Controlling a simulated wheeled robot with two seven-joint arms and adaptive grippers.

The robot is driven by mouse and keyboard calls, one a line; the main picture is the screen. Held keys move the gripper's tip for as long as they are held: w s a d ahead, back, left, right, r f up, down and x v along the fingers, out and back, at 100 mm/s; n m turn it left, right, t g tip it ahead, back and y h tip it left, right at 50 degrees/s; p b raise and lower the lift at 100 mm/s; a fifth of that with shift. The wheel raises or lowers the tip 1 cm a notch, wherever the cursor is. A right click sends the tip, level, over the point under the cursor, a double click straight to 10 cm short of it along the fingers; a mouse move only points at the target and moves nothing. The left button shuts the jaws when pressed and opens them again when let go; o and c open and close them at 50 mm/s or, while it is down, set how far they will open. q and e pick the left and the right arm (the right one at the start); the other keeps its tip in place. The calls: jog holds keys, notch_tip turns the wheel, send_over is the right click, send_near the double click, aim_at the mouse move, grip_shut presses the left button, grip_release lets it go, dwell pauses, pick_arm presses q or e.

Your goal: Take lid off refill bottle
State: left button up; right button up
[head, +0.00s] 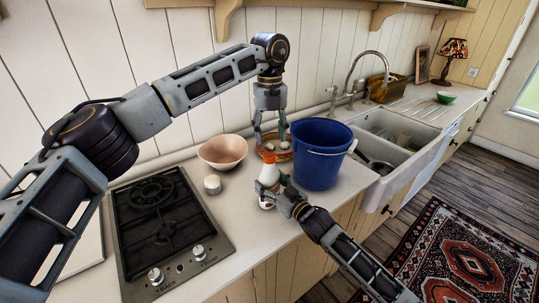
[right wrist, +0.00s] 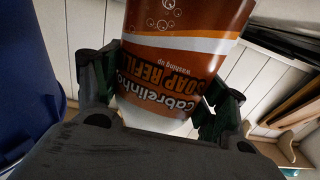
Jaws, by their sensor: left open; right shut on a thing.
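The refill bottle (head: 268,174), white with an orange-brown soap label, stands upright at the counter's front part, left of the blue bucket. My right gripper (head: 273,192) is shut around it from the front right. In the right wrist view the bottle (right wrist: 180,65) sits between both fingers, its "SOAP REFILL" label upside down.
The blue bucket (head: 320,155) stands close right of the bottle. The sink (head: 415,153) is right of the bucket.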

pick_arm(q)
jog(key=m, duration=1)
jog(key=shift+r+m, duration=0.1)
jog(key=shift+m, duration=0.3)
jog(key=m, duration=0.9)
jog(key=shift+m, duration=0.4)
jog(key=m, duration=0.4)
jog(key=shift+a, duration=0.1)
jog(key=m, duration=0.5)
jog(key=shift+m, duration=0.3)
jog(key=m, duration=1)
